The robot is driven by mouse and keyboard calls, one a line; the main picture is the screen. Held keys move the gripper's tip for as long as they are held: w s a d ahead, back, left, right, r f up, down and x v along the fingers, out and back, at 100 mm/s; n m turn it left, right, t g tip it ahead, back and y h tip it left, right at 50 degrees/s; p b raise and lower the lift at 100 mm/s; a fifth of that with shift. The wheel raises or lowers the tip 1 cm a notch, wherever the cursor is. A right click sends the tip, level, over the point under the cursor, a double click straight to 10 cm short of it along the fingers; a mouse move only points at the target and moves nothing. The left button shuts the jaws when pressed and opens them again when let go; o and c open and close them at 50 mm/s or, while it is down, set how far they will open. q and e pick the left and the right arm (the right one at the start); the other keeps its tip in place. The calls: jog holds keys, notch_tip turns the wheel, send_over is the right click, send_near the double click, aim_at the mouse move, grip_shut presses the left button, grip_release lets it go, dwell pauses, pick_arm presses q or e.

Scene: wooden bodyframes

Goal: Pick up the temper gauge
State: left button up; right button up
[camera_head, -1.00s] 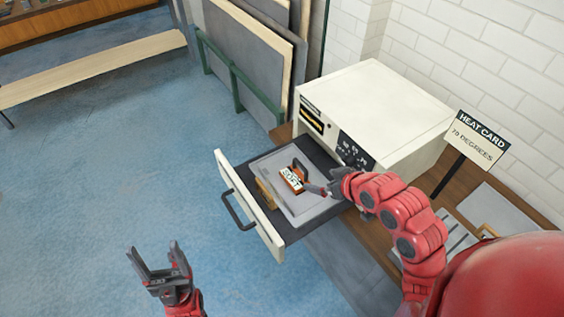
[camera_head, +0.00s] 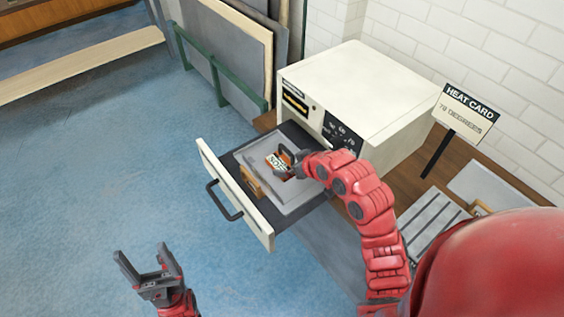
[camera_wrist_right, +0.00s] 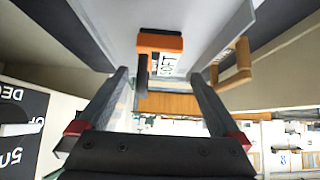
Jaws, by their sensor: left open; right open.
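The temper gauge appears to be the small orange-brown block (camera_head: 274,159) with a white "SOFT" label. It lies on a grey tray (camera_head: 290,201) in the open drawer. My right gripper (camera_head: 287,165) is open at the block and partly covers it in the head view. In the right wrist view, the orange block (camera_wrist_right: 160,42) with its dark bar and label is beyond the open fingers of my right gripper (camera_wrist_right: 160,82), with nothing clamped between them. Whether a finger touches it is unclear. My left gripper (camera_head: 150,265) is open and empty above the blue floor.
The drawer front (camera_head: 232,194) with its dark handle sticks out from the white oven (camera_head: 350,90). A wooden handle (camera_head: 252,182) stands on the tray's left side. A heat card sign (camera_head: 465,112) and a slotted grey plate (camera_head: 430,222) are at right.

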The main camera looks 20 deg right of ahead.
aim_at(283, 164)
jog(key=shift+w+f, duration=0.3)
jog(key=shift+w, duration=0.05)
jog(key=shift+w+a+f+p, duration=0.1)
jog(key=shift+w+a+p, duration=0.05)
jog(key=shift+p, duration=0.15)
jog(key=p+x, duration=0.1)
jog(key=x, duration=0.2)
jog(key=shift+f, duration=0.1)
jog(key=shift+p+x, duration=0.35)
jog(key=shift+x, duration=0.4)
grip_shut()
